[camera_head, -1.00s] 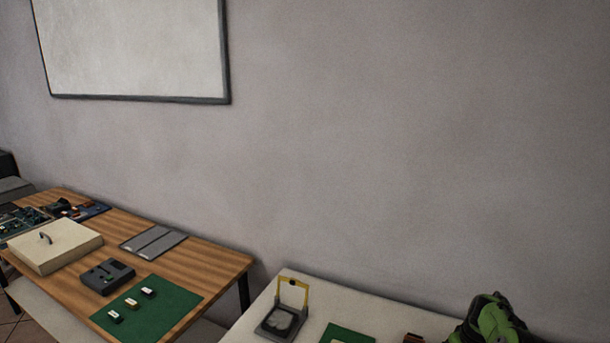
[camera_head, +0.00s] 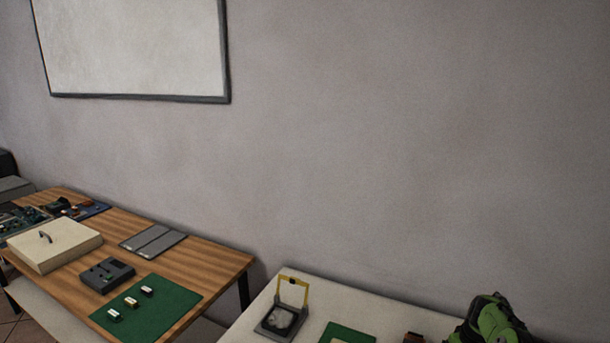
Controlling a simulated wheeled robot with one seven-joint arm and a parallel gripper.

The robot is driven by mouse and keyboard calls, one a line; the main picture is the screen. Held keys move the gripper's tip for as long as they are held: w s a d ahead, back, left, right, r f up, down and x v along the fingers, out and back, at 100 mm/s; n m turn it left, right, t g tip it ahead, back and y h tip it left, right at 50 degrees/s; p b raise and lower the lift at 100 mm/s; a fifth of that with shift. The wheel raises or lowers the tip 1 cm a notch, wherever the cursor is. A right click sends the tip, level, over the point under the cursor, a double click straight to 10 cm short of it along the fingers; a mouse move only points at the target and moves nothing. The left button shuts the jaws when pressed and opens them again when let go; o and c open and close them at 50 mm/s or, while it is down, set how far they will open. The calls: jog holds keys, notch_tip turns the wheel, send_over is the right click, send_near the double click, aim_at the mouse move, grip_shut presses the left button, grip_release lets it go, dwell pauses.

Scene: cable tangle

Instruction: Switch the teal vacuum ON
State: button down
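I see no teal vacuum in the head view. My gripper is not in view either. A green and black object (camera_head: 492,322) sits at the lower right on the pale table, partly cut off by the bottom edge; I cannot tell what it is.
A wooden table (camera_head: 215,258) at the left holds a cream box (camera_head: 55,245), a dark grey device (camera_head: 107,276), grey panels (camera_head: 153,241) and a green mat (camera_head: 160,310) with small blocks. A pale table (camera_head: 385,312) holds a yellow-framed device (camera_head: 285,312). A whiteboard (camera_head: 135,45) hangs above.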

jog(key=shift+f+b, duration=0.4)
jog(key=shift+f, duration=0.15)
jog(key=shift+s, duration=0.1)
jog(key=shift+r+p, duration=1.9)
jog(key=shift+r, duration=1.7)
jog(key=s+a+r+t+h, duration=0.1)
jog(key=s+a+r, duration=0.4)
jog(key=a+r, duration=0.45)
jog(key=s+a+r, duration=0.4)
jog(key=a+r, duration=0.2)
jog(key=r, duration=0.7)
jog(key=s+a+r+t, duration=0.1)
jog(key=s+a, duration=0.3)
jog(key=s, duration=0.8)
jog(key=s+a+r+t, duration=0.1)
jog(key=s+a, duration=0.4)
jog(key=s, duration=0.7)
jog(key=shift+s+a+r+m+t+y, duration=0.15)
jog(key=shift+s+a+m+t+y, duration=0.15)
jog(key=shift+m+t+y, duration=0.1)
